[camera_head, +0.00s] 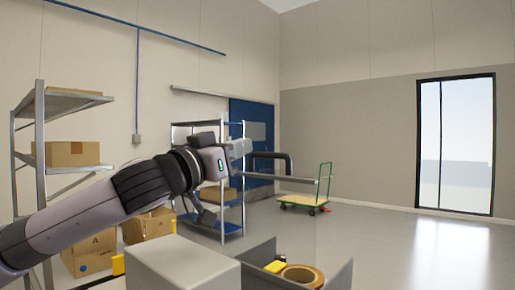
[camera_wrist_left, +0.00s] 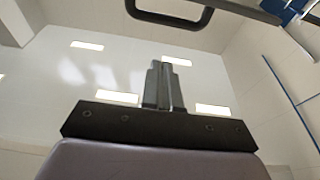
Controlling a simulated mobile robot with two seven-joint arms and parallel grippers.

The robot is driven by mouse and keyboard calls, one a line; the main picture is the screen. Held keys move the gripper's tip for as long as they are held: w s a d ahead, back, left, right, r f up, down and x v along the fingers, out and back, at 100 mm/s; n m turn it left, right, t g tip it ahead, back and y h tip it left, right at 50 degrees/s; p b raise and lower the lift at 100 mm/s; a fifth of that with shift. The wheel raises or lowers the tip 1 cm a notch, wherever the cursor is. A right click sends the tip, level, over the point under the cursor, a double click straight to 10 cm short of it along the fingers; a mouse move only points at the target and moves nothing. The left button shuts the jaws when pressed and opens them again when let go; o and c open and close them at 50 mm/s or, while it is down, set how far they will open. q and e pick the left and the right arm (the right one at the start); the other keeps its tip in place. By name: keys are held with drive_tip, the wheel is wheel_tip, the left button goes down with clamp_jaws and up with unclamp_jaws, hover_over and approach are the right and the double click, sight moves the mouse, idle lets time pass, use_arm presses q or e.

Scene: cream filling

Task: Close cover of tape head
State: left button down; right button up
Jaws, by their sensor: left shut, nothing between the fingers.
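The tape head's cover appears as a dark, rounded handle bar (camera_head: 287,165) with a grey arm running to the right, raised above the machine. The handle also shows at the top of the left wrist view (camera_wrist_left: 168,18). My left gripper (camera_head: 243,146) is shut and empty, just left of the handle at about its height. A gap shows between its fingertips (camera_wrist_left: 163,68) and the handle in the wrist view. Whether it touches the handle in the head view I cannot tell. My right gripper is out of view.
A grey box (camera_head: 178,264) stands at the bottom, beside a grey-walled tray (camera_head: 338,276) holding a brown tape roll (camera_head: 303,274) and a yellow item (camera_head: 275,266). Metal shelves (camera_head: 40,150) with cartons stand left. A green trolley (camera_head: 300,200) stands far back. The floor on the right is clear.

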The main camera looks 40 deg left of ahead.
sight(259, 155)
use_arm(q)
drive_tip(key=shift+w+d+f+p, duration=0.1)
drive_tip(key=shift+w+f, duration=0.15)
drive_tip(key=shift+w, duration=0.7)
drive_tip(key=shift+w+d+f+p, duration=0.15)
drive_tip(key=shift+w+f, duration=0.1)
drive_tip(key=shift+w, duration=0.65)
drive_tip(key=shift+w+a+f+p, duration=0.1)
drive_tip(key=shift+w+f, duration=0.15)
drive_tip(key=shift+w, duration=0.7)
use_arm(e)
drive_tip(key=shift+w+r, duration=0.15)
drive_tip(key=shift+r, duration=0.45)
use_arm(q)
drive_tip(key=shift+w+d, duration=0.1)
drive_tip(key=shift+d, duration=0.1)
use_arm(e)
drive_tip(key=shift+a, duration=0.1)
